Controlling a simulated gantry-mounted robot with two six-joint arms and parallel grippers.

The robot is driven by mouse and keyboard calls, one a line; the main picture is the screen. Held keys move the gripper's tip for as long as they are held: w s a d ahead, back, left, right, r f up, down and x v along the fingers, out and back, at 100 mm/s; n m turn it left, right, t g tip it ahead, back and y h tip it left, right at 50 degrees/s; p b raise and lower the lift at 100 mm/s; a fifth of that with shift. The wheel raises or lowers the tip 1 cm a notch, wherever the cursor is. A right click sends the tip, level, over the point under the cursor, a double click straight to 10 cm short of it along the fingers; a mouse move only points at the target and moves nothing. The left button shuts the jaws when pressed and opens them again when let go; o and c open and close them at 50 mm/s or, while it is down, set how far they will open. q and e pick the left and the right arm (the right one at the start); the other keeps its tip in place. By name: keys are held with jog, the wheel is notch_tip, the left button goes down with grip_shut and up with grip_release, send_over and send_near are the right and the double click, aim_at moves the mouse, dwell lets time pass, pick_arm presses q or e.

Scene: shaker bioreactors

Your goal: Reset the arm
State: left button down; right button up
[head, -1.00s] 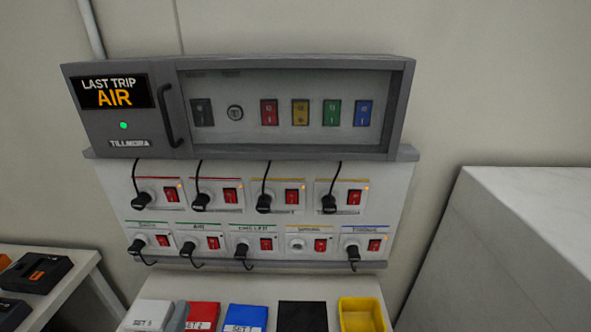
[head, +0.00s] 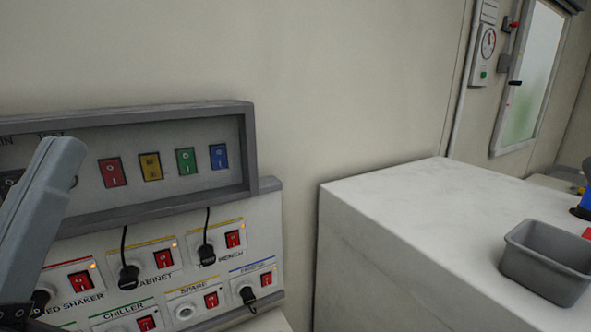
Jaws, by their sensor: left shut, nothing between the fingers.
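My left gripper (head: 60,155) shows as a grey upright shape at the left edge of the head view, its fingers together and empty. It is in front of the wall panel (head: 215,215) and hides part of its left side. Whether it touches the panel cannot be told. My right gripper is out of view.
The panel carries red, yellow, green and blue switches (head: 218,156) above rows of sockets with black plugs (head: 130,278); the spare socket (head: 184,312) is empty. A white bench (head: 400,210) stands at right, with a grey bin (head: 548,262) on it. Its left part is clear.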

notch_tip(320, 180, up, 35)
jog(key=p, duration=3.5)
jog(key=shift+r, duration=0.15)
